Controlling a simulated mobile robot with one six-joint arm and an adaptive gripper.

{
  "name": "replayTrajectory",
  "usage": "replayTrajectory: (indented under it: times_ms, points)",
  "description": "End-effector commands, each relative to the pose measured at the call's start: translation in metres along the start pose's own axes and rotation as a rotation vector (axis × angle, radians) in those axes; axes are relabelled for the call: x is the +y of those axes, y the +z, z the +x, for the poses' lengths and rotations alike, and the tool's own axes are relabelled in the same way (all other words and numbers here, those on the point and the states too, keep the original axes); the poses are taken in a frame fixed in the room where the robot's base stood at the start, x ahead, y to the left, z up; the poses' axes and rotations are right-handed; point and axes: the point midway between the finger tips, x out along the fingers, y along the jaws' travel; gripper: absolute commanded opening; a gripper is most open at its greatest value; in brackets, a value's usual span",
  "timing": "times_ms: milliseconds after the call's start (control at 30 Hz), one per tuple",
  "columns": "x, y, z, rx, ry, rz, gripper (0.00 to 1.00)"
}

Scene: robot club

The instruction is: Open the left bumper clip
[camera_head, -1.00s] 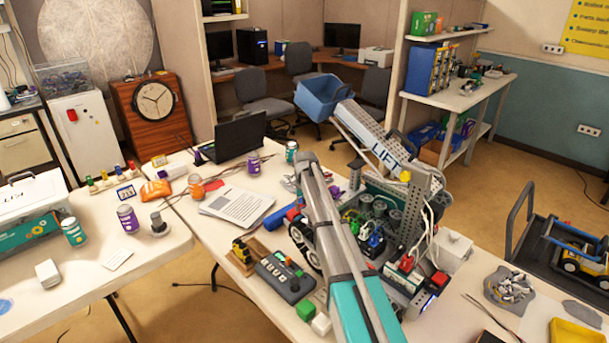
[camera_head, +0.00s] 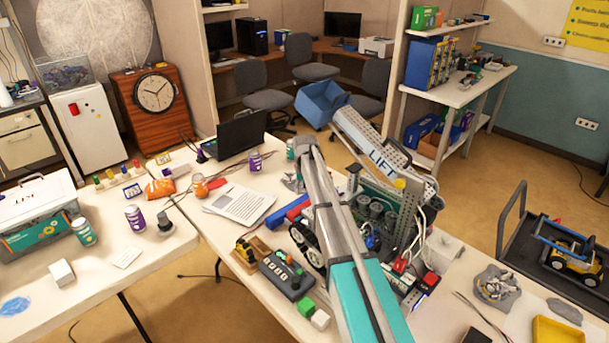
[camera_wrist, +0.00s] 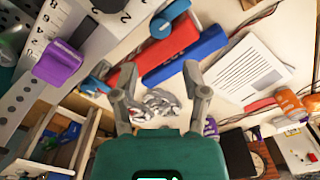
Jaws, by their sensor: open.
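My gripper (camera_wrist: 162,88) is open and empty in the wrist view, its two fingers apart over the tabletop. A shiny grey tangle (camera_wrist: 158,106) shows between and beyond the fingers. A red bar (camera_wrist: 182,44) and a blue bar (camera_wrist: 200,54) lie side by side beyond the fingertips; both also show in the head view, the red (camera_head: 297,208) and the blue (camera_head: 274,219). A purple piece (camera_wrist: 57,62) sits on a pale marked beam at the left. I cannot tell which part is the left bumper clip.
The tabletop robot (camera_head: 385,205), with a raised beam marked LIFT, stands close beside my arm. A controller box (camera_head: 286,275), printed paper (camera_head: 240,203) and laptop (camera_head: 234,138) are on the same table. A low cart (camera_head: 555,285) stands at the right.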

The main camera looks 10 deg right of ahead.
Motion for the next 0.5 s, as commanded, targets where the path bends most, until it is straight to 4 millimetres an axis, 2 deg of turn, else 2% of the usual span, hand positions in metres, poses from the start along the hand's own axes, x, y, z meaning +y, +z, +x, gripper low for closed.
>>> replayTrajectory:
  times_ms: [33,200,500]
  points:
    - [0.000,0.000,-0.009,0.000,0.000,0.000,0.59]
    - [0.000,0.000,-0.023,0.000,0.000,0.000,0.59]
    - [0.000,0.000,-0.041,0.000,0.000,0.000,0.59]
